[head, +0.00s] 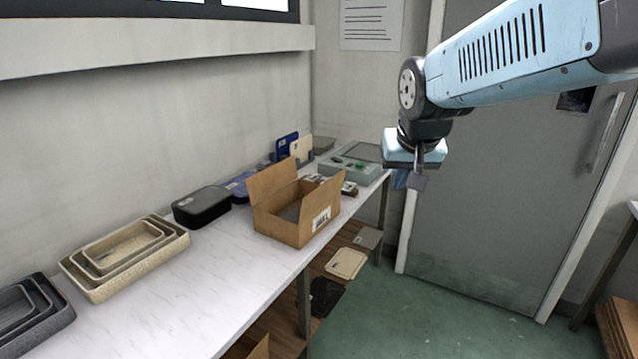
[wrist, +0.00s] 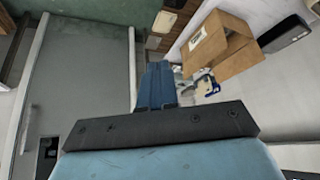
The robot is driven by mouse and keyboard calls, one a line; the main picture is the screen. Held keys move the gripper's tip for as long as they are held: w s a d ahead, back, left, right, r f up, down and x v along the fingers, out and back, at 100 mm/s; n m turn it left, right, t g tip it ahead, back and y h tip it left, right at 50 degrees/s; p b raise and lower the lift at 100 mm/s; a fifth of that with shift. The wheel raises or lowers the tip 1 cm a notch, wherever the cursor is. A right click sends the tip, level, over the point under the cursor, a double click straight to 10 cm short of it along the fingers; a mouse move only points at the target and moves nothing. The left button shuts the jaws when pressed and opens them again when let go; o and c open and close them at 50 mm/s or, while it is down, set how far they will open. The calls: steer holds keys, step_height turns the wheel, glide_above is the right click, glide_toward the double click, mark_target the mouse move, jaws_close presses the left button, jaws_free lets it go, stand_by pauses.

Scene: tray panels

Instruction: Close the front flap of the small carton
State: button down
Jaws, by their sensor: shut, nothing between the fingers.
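The small brown carton (head: 275,226) stands open-topped on the white table, with a white label (head: 321,218) on its right-facing side. One flap (head: 272,179) stands up on its left and another (head: 329,194) stands up on its right; I cannot tell which is the front flap. The carton (wrist: 212,42) also shows in the wrist view, at the upper right. My gripper (head: 418,183) is shut and empty, in the air right of the carton and past the table edge, apart from it. Its blue fingers (wrist: 157,85) are together in the wrist view.
A black case (head: 202,207), nested beige trays (head: 125,257) and dark grey trays (head: 32,310) line the wall side of the table. A grey-green device (head: 352,164) sits at the far end. A grey door (head: 500,200) is behind my arm. Bare tabletop lies left of the carton.

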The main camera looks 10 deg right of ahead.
steer(key=w+a+f+m, duration=0.1)
steer(key=w+f, duration=0.2)
steer(key=w, duration=0.8)
steer(key=m+t+y, duration=0.2)
steer(key=m, duration=0.2)
glide_toward(332, 182)
steer(key=shift+a+f, duration=1)
steer(key=shift+f, duration=1.45)
steer(key=shift+w, duration=0.5)
steer(key=shift+w+d+g, duration=0.1)
steer(key=shift+g, duration=0.2)
